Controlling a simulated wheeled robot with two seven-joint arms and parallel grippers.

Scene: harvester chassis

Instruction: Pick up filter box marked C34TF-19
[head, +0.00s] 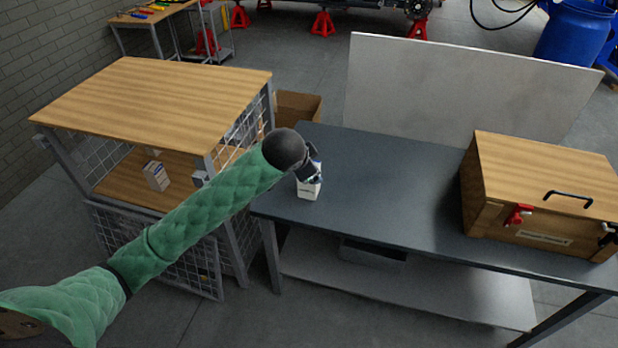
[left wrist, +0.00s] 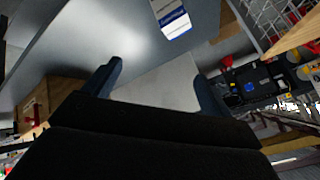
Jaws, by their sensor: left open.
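A small white and blue filter box (head: 309,188) stands on the dark table top near its left end. It also shows at the top of the left wrist view (left wrist: 171,17), beyond my fingers; its marking is too small to read. My left gripper (head: 314,170) is at the box's upper part in the head view and partly hides it. In the left wrist view my left gripper (left wrist: 158,80) has its two fingers spread with nothing between them. Another white and blue box (head: 156,176) stands on the wooden cabinet's shelf, its marking also unreadable. My right gripper is out of view.
The wooden-topped mesh cabinet (head: 150,95) stands left of the dark table (head: 390,190). A further small box (head: 200,178) is partly hidden at its corner post. A wooden chest (head: 540,190) with red clasp sits at the table's right. The table's middle is clear.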

